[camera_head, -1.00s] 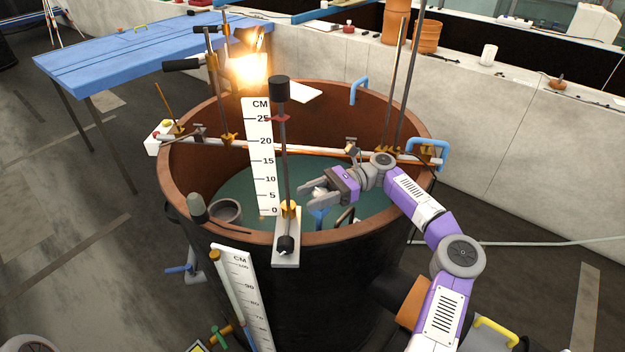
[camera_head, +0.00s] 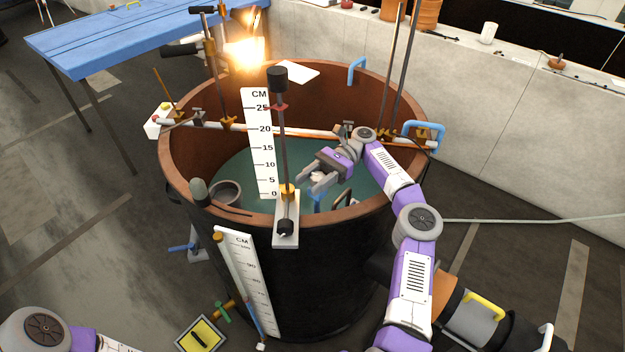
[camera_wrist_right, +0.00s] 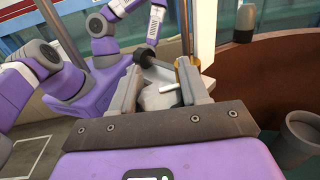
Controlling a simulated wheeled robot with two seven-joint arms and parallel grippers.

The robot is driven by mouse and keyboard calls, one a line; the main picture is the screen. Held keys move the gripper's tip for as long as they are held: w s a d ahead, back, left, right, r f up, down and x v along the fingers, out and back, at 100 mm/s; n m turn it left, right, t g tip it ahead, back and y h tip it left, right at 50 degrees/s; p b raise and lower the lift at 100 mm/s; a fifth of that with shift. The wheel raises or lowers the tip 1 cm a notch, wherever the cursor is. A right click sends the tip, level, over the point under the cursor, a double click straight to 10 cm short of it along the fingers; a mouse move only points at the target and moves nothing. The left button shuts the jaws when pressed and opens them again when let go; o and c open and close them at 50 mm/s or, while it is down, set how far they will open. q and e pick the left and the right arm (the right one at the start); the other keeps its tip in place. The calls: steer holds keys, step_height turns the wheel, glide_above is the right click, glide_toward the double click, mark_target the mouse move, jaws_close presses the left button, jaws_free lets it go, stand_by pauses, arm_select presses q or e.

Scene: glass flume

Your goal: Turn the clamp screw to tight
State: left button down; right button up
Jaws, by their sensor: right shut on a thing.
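In the right wrist view, a pale grey knob with a short white bar (camera_wrist_right: 168,95) sits between the two grey fingers of my right gripper (camera_wrist_right: 160,85). It looks like the clamp screw, though the fingers hide much of it. In the head view, my right gripper (camera_head: 304,180) is above the water, just right of the upright gauge post (camera_head: 283,150), and a small whitish piece (camera_head: 318,178) shows between its fingers. The gripper is shut on this piece. My left gripper is out of view.
The round brown-rimmed tank (camera_head: 375,195) surrounds the water. A white centimetre scale (camera_head: 259,150) stands behind the post. A pipe with brass clamps (camera_head: 300,128) crosses the tank behind my gripper. A blue handle (camera_head: 425,135) is at the right rim.

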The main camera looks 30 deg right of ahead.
mark_target(312, 179)
steer(key=o, duration=0.9)
steer(key=shift+o, duration=0.2)
step_height(312, 179, up, 10)
steer(key=p, duration=0.3)
steer(key=shift+p, duration=0.35)
steer(key=shift+r, duration=0.1)
